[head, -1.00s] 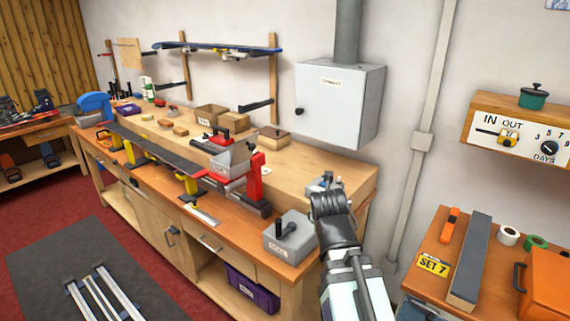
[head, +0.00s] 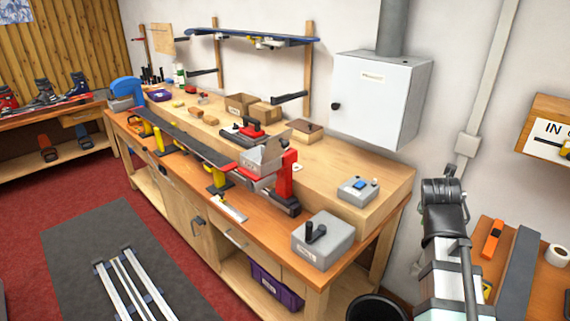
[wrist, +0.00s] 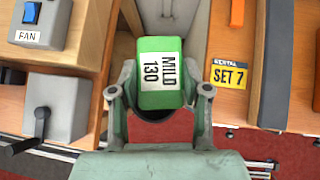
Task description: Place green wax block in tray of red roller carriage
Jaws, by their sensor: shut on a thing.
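The green wax block (wrist: 153,48) carries a white label reading "MILD 130" and is upright between the fingers of my gripper (wrist: 159,92) in the wrist view. The gripper is shut on it, one finger on each side. In the head view my arm is at the right, and neither fingertips nor block can be made out. A grey tray (head: 262,158) with red parts under it, which looks like the red roller carriage, sits over the long ski on the bench, left of a red upright (head: 288,174). The tray's inside is partly hidden.
A grey box with a black lever (head: 322,241) stands on the bench's near right corner, with a small blue-switch box (head: 358,190) behind it. A white wall cabinet (head: 378,98) hangs above. A black bin (head: 380,307) is below. The "SET 7" sign (wrist: 229,74) lies right of the block.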

